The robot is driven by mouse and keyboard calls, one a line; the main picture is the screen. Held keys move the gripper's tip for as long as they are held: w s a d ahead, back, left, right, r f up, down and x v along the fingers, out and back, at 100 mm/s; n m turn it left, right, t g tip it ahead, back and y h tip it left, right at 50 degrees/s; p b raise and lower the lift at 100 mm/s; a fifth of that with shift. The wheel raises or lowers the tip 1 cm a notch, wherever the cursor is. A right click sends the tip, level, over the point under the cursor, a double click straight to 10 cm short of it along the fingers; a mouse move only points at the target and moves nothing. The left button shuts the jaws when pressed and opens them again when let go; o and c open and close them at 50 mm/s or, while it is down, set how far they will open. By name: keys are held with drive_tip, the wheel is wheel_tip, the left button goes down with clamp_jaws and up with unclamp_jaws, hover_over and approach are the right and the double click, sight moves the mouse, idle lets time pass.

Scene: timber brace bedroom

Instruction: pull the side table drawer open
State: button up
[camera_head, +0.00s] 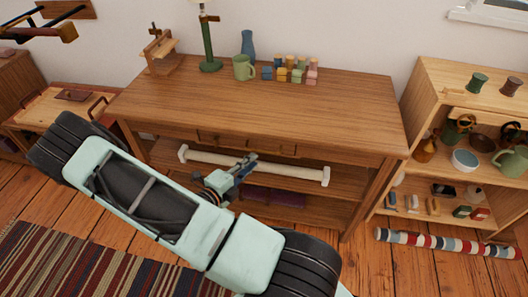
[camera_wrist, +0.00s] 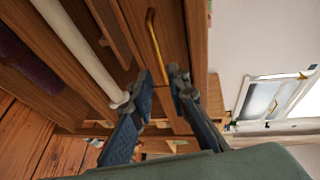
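The wooden side table (camera_head: 330,105) stands against the wall in the head view. Its drawer front (camera_head: 246,143) runs under the top, and the drawer looks shut. In the wrist view, the drawer's brass bar handle (camera_wrist: 155,38) shows against the wooden front. My gripper (camera_head: 252,159) is in front of the table, just below the drawer front in the head view. In the wrist view, my gripper (camera_wrist: 161,75) is open and empty, its fingertips apart, with the handle's lower end lying between them in the picture. I cannot tell the remaining depth to the handle.
A long white bar (camera_head: 300,171) lies along the shelf below, close to my gripper; it also shows in the wrist view (camera_wrist: 80,48). A lamp (camera_head: 208,45), green mug (camera_head: 243,67) and several blocks (camera_head: 296,75) stand on top. A shelf unit (camera_head: 430,82) stands right.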

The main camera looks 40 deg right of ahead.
sight(264, 151)
drive_tip(key=x, duration=0.8)
drive_tip(key=shift+d+b, duration=0.1)
drive_tip(key=shift+b, duration=0.3)
clamp_jaws()
